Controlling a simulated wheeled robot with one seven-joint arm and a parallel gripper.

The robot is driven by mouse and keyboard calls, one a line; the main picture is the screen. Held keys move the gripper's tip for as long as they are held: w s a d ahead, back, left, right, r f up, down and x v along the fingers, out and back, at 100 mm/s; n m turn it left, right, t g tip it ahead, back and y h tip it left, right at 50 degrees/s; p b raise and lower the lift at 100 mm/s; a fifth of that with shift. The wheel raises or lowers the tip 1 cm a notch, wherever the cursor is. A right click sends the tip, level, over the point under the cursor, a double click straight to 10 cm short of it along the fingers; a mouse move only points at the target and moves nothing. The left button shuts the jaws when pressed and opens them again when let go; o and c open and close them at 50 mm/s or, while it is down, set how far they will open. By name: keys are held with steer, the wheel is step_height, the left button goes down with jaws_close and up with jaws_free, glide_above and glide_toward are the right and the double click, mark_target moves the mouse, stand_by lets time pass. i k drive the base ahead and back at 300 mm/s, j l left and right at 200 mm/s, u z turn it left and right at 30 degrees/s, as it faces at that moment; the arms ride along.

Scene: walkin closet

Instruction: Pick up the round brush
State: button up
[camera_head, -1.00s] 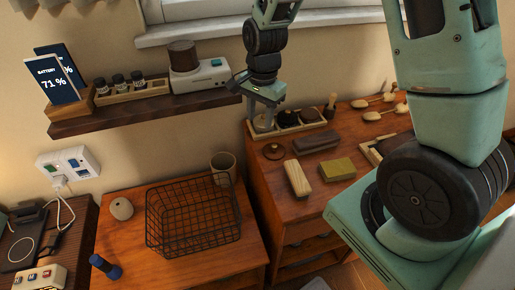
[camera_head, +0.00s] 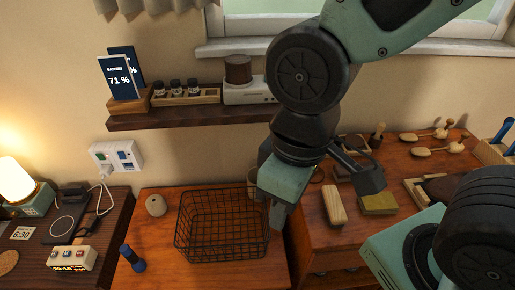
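A small dark-brown round piece (camera_head: 317,175), which looks like the round brush, lies on the wooden dresser top (camera_head: 312,225). It shows only partly, in the gap beside my gripper.
A black wire basket (camera_head: 222,225) stands left, and a wall shelf (camera_head: 190,116) is above. A mug (camera_head: 253,183) is partly hidden.

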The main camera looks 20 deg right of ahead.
mark_target(381, 127)
steer(key=j+z, duration=0.1)
steer(key=z, duration=0.3)
steer(key=j+z, duration=0.1)
steer(key=z, duration=0.3)
steer(key=k+j+z, duration=0.1)
steer(key=z, duration=0.3)
steer(key=j+z, duration=0.1)
steer(key=z, duration=0.35)
steer(key=k+z, duration=0.1)
steer(key=z, duration=0.3)
steer(key=i+l, duration=0.4)
steer(key=l, duration=0.15)
steer(key=i+l+u, duration=0.15)
steer(key=u, duration=0.2)
steer(key=i+l+u, duration=0.1)
steer(key=l+u, duration=0.25)
steer(key=i+l+u, duration=0.1)
steer(key=l+u, duration=0.25)
steer(key=u, duration=1)
